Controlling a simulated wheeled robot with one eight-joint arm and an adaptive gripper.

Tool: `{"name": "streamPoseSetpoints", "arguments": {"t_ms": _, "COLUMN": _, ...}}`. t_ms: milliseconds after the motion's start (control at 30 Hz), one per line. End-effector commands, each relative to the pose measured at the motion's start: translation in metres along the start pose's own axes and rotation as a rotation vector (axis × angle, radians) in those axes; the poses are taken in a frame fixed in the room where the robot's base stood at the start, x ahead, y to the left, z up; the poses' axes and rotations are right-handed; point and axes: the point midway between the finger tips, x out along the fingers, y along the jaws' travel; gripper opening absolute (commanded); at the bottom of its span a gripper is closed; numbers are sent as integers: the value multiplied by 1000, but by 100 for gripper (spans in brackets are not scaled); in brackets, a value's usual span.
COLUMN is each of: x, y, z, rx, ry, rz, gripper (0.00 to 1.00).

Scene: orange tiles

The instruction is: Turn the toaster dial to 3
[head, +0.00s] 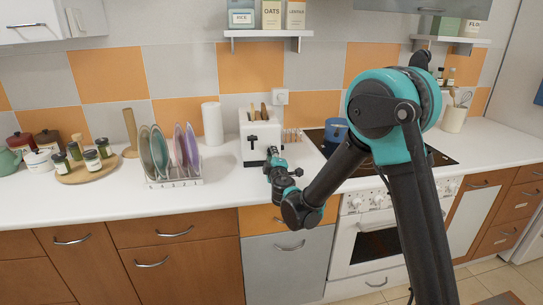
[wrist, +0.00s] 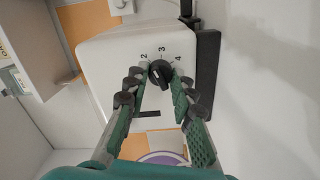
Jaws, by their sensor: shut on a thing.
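The white toaster (head: 257,133) stands on the counter with bread slices in its top. Its black dial (wrist: 160,73) shows in the wrist view, with the digits 2, 3 and 4 printed around it. My gripper (wrist: 161,82) has one green finger on each side of the dial and is shut on it. I cannot tell exactly which digit the dial's mark points to. In the head view my gripper (head: 273,158) is in front of the toaster, and the dial is hidden behind it.
A plate rack (head: 174,182) stands left of the toaster, with a paper towel roll (head: 212,124) behind. A blue pot (head: 337,130) sits on the black cooktop (head: 433,157) to the right. The counter (head: 222,190) in front of the toaster is clear.

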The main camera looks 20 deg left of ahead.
Motion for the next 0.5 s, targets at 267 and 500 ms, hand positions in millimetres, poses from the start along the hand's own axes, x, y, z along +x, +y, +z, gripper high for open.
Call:
{"name": "streamPoseSetpoints", "arguments": {"t_ms": 267, "x": -1, "y": 0, "z": 1, "rx": 250, "ry": -1, "rz": 0, "gripper": 0}}
{"name": "streamPoseSetpoints", "arguments": {"t_ms": 500, "x": -1, "y": 0, "z": 1, "rx": 417, "ry": -1, "rz": 0, "gripper": 0}}
